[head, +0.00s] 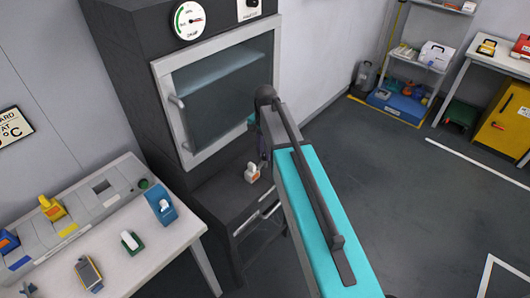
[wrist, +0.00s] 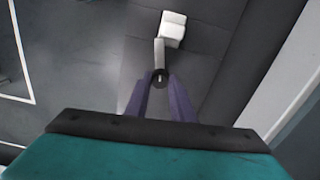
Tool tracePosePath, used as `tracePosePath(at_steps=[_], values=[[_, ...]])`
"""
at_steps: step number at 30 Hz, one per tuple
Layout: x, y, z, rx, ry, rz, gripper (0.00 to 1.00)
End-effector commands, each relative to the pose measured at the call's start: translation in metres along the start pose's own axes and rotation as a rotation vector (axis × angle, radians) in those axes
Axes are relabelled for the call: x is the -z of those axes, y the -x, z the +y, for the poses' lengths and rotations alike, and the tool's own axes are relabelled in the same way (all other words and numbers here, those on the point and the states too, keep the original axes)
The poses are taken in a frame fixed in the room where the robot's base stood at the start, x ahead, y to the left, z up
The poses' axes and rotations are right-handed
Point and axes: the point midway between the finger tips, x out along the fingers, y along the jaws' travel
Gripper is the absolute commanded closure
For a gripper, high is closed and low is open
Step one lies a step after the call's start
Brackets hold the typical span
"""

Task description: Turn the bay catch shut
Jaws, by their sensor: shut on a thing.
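My gripper (wrist: 160,92) has purple fingers that close in on a small dark round piece with a light centre in the wrist view. A narrow grey bar (wrist: 159,53) runs from there towards a white block. I take this piece with its bar to be the bay catch; the fingers partly hide it. In the head view my gripper (head: 263,163) is at the front of the dark cabinet (head: 135,65), below its glass door, and largely hidden by my arm. A small white and orange piece (head: 252,173) shows just left of it. The catch's angle cannot be told there.
The cabinet's glass door (head: 215,95) appears closed, with a handle at its left. A light table (head: 150,252) at the left holds a grey rack (head: 75,225) and several coloured items. Open floor (head: 420,200) lies to the right, with a shelf (head: 412,85) beyond.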

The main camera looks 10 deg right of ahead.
Motion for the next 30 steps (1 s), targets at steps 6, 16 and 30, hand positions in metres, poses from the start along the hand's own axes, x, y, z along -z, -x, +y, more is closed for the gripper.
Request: tracePosePath(at_steps=[6, 16, 30], values=[[0.0011, 0.0008, -0.0008, 0.003, -0.149, 0.003, 1.0], [0.0009, 0.0012, -0.001, 0.002, -0.255, 0.003, 1.0], [0.001, 0.0012, -0.001, 0.003, -0.262, 0.003, 0.68]])
